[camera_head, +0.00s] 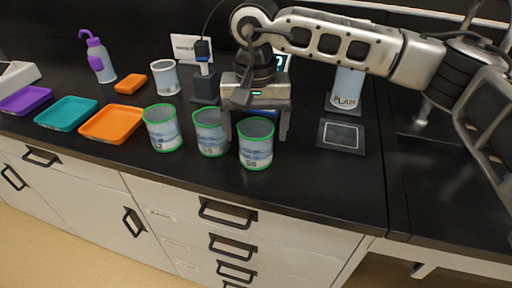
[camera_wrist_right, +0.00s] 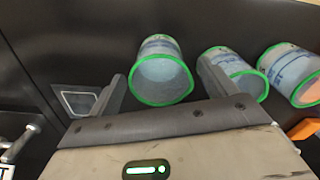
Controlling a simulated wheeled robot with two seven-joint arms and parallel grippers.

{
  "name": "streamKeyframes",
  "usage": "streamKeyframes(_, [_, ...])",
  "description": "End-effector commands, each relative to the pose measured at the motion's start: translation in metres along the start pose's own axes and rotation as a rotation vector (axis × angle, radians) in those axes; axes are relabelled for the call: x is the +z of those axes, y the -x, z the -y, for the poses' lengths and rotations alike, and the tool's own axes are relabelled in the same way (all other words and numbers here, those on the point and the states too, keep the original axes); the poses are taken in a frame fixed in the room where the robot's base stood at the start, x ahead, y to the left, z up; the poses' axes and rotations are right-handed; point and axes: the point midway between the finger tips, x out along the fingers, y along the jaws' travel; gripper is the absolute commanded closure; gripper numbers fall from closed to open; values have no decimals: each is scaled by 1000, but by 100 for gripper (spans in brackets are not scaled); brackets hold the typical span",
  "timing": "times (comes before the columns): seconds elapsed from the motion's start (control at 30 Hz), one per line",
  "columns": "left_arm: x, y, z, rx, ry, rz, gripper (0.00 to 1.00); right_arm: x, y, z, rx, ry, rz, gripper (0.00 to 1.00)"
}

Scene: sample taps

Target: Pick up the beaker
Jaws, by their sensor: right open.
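Three beakers with green rims and blue-and-white labels stand in a row near the counter's front edge: a left one (camera_head: 163,130), a middle one (camera_head: 210,136) and a right one (camera_head: 256,148). My right gripper (camera_head: 256,130) is open and empty, pointing down behind the right beaker, its fingers spread to either side of it. In the right wrist view, the right beaker (camera_wrist_right: 163,76) appears between and beyond the fingertips (camera_wrist_right: 165,80); the middle one (camera_wrist_right: 235,75) is beside the finger at right. Contact cannot be told. My left gripper is out of view.
A clear beaker (camera_head: 165,78) stands further back, near a purple-capped bottle (camera_head: 100,62). Orange (camera_head: 112,125), teal (camera_head: 67,114) and purple (camera_head: 25,100) trays lie left. A dark square pad (camera_head: 341,136) lies right, before a labelled container (camera_head: 347,90).

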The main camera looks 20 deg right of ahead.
Motion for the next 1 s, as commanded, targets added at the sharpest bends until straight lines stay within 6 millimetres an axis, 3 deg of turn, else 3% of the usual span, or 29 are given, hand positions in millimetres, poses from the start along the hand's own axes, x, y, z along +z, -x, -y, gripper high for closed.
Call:
streamKeyframes(0.2, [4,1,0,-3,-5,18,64,0,-26,-1,0,0,1,16])
streamKeyframes(0.47, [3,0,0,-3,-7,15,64,-1,-28,-1,-1,-1,-1,16])
streamKeyframes(0.6, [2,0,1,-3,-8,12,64,0,-28,-1,-1,-1,-1,55])
streamKeyframes(0.67, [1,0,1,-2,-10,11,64,0,-28,-1,-1,-1,-1,67])
streamKeyframes(1.0, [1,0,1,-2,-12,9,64,-1,-27,-1,-1,-1,-1,67])
